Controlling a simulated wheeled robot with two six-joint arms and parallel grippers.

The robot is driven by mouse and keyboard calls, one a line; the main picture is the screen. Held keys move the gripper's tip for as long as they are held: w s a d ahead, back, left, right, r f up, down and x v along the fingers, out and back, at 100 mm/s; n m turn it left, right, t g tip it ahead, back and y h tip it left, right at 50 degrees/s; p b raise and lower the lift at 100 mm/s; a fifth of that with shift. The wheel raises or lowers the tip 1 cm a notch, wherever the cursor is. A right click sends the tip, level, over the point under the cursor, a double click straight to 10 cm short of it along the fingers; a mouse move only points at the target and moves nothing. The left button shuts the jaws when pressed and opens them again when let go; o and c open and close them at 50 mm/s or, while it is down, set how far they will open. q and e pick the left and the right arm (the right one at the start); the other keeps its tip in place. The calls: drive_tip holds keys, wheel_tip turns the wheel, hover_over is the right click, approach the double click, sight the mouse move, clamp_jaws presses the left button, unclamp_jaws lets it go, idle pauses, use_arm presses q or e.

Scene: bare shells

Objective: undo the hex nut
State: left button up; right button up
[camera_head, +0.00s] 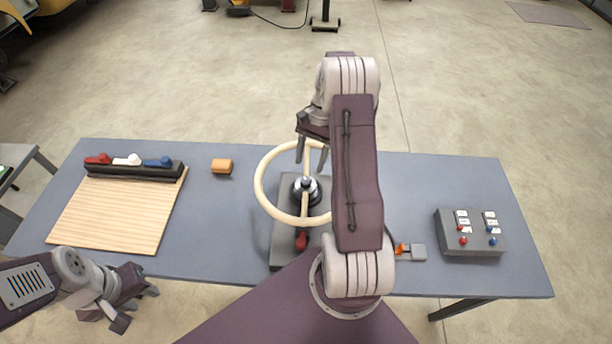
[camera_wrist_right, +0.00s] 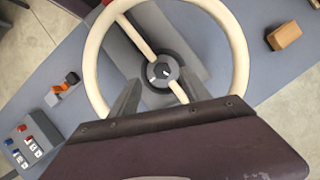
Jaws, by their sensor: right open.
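A cream ring-shaped handwheel (camera_head: 259,196) stands over a grey base plate (camera_head: 284,245) at the table's middle. At its centre is a dark hub with a small grey piece (camera_head: 306,184), which seems to be the hex nut; its six sides are too small to make out. The hub piece also shows in the right wrist view (camera_wrist_right: 162,71). My right gripper (camera_head: 311,155) is open above the wheel's far part, its fingers (camera_wrist_right: 160,97) apart and empty, close to the hub in the wrist view. My left gripper (camera_head: 138,309) is open and empty at the table's front left edge.
A red lever (camera_head: 301,241) is on the base plate's near end. A wooden board (camera_head: 115,215) and dark rack (camera_head: 135,170) with coloured pieces lie left. An orange block (camera_head: 221,166) is near the back. A switch box (camera_head: 468,232) and an orange-and-grey piece (camera_head: 418,252) are right.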

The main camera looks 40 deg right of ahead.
sight(306, 181)
drive_tip(key=x, duration=0.2)
drive_tip(key=p+x, duration=0.1)
drive_tip(key=x, duration=0.1)
drive_tip(key=d+x, duration=0.1)
drive_tip(key=x, duration=0.1)
drive_tip(key=shift+w+f, duration=0.35)
drive_tip(key=shift+f, duration=0.05)
drive_tip(key=shift+s+a+f, duration=0.1)
drive_tip(key=shift+f, duration=0.15)
drive_tip(key=shift+s+a, duration=0.15)
drive_tip(key=shift+a, duration=0.2)
drive_tip(key=shift+d, duration=0.15)
drive_tip(key=c, duration=1)
use_arm(q)
drive_tip(key=shift+w+d+r, duration=0.15)
drive_tip(key=shift+d+r, duration=0.05)
drive_tip(key=shift+r, duration=0.25)
drive_tip(key=shift+w+d+r, duration=0.15)
drive_tip(key=shift+r, duration=0.3)
use_arm(e)
clamp_jaws()
